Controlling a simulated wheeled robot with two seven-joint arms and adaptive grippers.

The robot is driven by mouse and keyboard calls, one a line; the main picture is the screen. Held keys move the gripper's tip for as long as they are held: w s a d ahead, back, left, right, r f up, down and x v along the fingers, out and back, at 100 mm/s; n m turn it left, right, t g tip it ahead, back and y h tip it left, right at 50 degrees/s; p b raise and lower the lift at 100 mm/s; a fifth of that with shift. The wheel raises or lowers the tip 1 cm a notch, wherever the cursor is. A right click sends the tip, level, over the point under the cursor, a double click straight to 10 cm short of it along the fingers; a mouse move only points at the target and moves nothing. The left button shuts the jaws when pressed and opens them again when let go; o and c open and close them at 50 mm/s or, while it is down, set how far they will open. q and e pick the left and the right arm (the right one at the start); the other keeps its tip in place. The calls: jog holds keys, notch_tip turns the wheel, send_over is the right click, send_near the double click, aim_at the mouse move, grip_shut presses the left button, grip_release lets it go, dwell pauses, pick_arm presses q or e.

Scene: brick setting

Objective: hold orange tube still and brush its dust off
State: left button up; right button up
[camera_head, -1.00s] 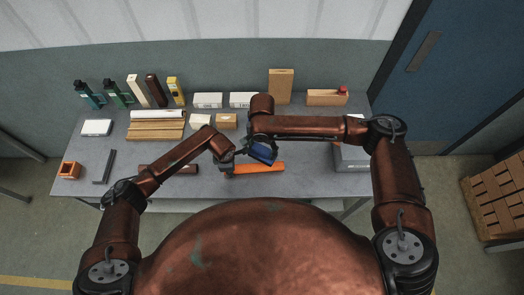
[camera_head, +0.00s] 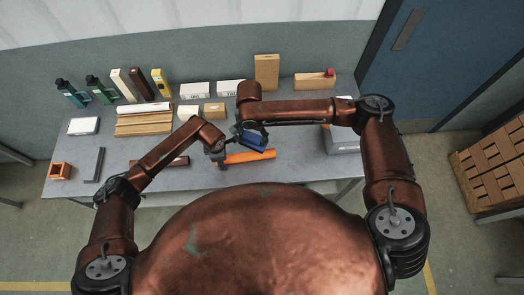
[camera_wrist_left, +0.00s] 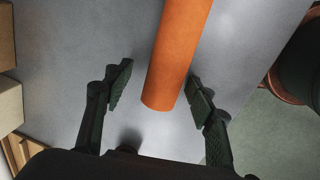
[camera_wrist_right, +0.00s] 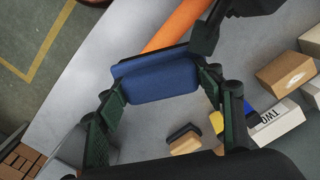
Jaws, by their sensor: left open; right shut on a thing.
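The orange tube (camera_head: 252,156) lies on the grey table near its front edge, and it shows in the left wrist view (camera_wrist_left: 178,50). My left gripper (camera_head: 217,160) is at the tube's left end. In the left wrist view its open fingers (camera_wrist_left: 158,92) stand on either side of the tube's end, with gaps between. My right gripper (camera_head: 249,131) is shut on a blue brush (camera_head: 254,142) just above and behind the tube. In the right wrist view the brush (camera_wrist_right: 160,84) hides part of the tube (camera_wrist_right: 178,26). Bristles and dust cannot be made out.
An orange open block (camera_head: 60,171) and a dark bar (camera_head: 95,164) lie left. A brown bar (camera_head: 180,161) lies beside my left gripper. A grey box (camera_head: 343,138) stands right.

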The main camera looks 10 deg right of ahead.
pick_arm(q)
notch_tip(320, 180, up, 12)
jog(key=s, duration=0.1)
jog(key=shift+s, duration=0.3)
jog(key=shift+f, duration=0.1)
